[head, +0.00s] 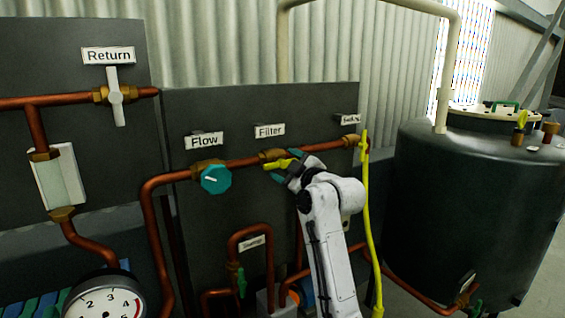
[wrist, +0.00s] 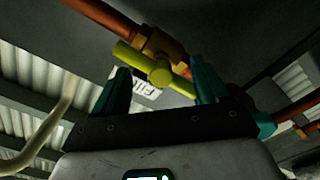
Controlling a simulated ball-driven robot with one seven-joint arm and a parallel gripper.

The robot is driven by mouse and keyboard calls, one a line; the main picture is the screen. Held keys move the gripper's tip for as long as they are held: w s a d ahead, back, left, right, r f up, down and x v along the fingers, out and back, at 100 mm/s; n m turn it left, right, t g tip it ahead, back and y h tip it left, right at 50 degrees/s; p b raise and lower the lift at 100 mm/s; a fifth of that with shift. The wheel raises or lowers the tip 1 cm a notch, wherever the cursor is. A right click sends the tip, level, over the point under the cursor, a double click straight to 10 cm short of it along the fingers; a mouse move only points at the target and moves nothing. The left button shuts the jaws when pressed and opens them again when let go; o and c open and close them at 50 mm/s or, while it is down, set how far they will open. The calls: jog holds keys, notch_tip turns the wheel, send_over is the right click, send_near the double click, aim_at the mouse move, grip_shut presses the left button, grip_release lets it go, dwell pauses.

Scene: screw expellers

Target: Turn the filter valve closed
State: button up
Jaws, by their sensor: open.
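The filter valve (head: 272,155) is a brass body on the copper pipe below the "Filter" label. Its yellow handle (head: 277,164) lies nearly in line with the pipe, its right part beside my gripper. In the wrist view, the yellow handle (wrist: 158,74) and the brass valve body (wrist: 165,44) are just ahead of the teal fingers. My gripper (head: 286,165) is open, with its fingers apart on either side of the handle's middle; the wrist view shows my gripper (wrist: 160,82) from behind. Whether a finger touches the handle cannot be told.
A teal flow knob (head: 216,180) sits left on the same pipe. A white return valve handle (head: 115,96) is at upper left. A long yellow lever or hose (head: 367,210) hangs close right of my arm. A dark tank (head: 475,190) stands at right, and a gauge (head: 104,300) at lower left.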

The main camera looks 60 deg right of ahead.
jog(key=shift+x, duration=0.9)
